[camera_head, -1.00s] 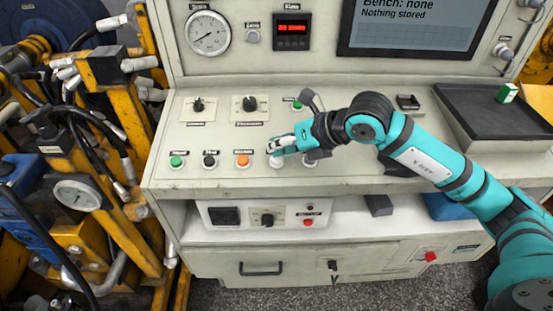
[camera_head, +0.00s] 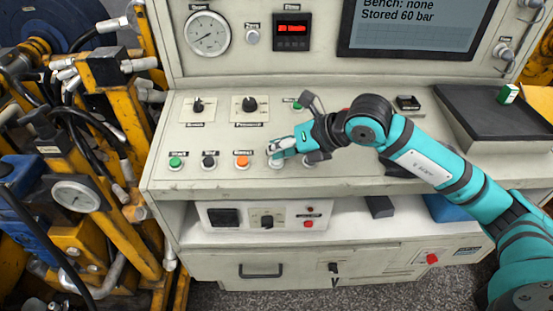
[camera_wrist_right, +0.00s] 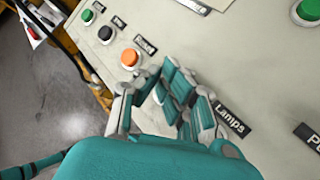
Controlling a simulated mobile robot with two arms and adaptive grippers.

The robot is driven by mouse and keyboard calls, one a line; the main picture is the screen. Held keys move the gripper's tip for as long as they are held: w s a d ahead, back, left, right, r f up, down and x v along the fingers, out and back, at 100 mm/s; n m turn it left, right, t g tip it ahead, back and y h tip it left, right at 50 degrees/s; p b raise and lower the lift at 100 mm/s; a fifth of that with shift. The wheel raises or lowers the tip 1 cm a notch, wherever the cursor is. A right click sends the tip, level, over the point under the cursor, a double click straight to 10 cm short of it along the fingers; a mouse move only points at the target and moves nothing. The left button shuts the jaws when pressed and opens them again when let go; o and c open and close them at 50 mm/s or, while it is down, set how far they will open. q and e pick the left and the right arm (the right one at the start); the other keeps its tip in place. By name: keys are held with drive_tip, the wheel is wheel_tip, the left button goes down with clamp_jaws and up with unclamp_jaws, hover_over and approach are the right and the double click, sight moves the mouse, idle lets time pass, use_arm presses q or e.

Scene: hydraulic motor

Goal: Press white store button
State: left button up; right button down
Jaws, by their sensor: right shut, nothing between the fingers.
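The white store button (camera_head: 277,163) is in the button row on the sloped panel, just right of the orange button, and is partly hidden by my right gripper. My right gripper (camera_head: 272,150) is shut and empty, with its fingertips at the white button; I cannot tell whether they still touch it. In the right wrist view my shut fingers (camera_wrist_right: 165,85) hide the white button. The screen (camera_head: 410,22) reads "Stored 60 bar". My left gripper is not in view.
An orange button (camera_head: 242,162), a black button (camera_head: 209,162) and a green button (camera_head: 175,163) sit to the left in the row. Two knobs stand above them. A dark tray (camera_head: 460,110) lies on the right. Yellow machinery with hoses (camera_head: 100,150) crowds the left.

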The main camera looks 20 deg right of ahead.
sight(279, 163)
idle(0.4)
drive_tip(key=shift+s+r+p, duration=0.15)
drive_tip(key=shift+r+p, duration=0.2)
drive_tip(key=shift+r, duration=0.35)
drive_tip(key=shift+s+a+r+p, duration=0.1)
drive_tip(key=shift+s+r+p, duration=0.1)
drive_tip(key=shift+r+p, duration=0.8)
drive_tip(key=shift+s+a+r+p, duration=0.15)
drive_tip(key=shift+r+p, duration=0.25)
drive_tip(key=shift+r, duration=1.1)
drive_tip(key=shift+d+f, duration=0.1)
drive_tip(key=shift+d, duration=0.05)
